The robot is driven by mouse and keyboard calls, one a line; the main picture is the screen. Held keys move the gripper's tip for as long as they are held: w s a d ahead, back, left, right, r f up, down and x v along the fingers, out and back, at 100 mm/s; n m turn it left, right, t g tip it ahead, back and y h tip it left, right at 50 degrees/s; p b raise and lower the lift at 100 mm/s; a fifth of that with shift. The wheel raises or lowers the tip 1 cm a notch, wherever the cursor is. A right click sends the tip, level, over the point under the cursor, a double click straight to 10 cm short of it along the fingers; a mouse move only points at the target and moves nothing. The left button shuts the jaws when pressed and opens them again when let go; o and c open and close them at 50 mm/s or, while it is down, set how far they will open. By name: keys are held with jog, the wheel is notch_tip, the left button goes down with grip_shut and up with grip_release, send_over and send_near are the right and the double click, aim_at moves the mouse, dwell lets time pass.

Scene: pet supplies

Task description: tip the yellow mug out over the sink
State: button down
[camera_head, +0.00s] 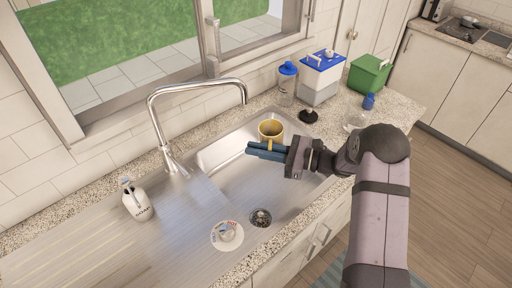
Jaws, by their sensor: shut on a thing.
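The yellow mug (270,129) is over the back right part of the steel sink (215,156). It looks roughly upright, with its dark opening showing at the top. My gripper (262,150) is shut on the mug at its near side, with its blue fingers below the rim. The mug's lower part is partly hidden behind the fingers. I cannot see what the mug holds.
A tall chrome faucet (196,84) arches over the sink's left side. A soap bottle (137,200) stands at left. A white round item (227,235) lies near the drain (261,217). A blue-lidded jar (288,84), a blue-topped box (321,77) and a green bin (369,73) stand at back right.

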jog(key=w+d+f+n+t+h+b, duration=0.2)
jog(key=f+n+h+b, duration=0.3)
jog(key=b, duration=0.7)
jog(key=w+d+f+n+t+h+b, duration=0.3)
jog(key=f+n+h+b, duration=0.2)
jog(key=b, duration=0.7)
notch_tip(320, 180, down, 4)
jog(key=shift+r+n+t, duration=0.1)
jog(key=shift+n+t, duration=0.2)
jog(key=shift+n, duration=0.9)
jog(key=shift+w+d+b, duration=0.1)
jog(key=shift+w+b, duration=0.05)
jog(key=shift+b, duration=0.3)
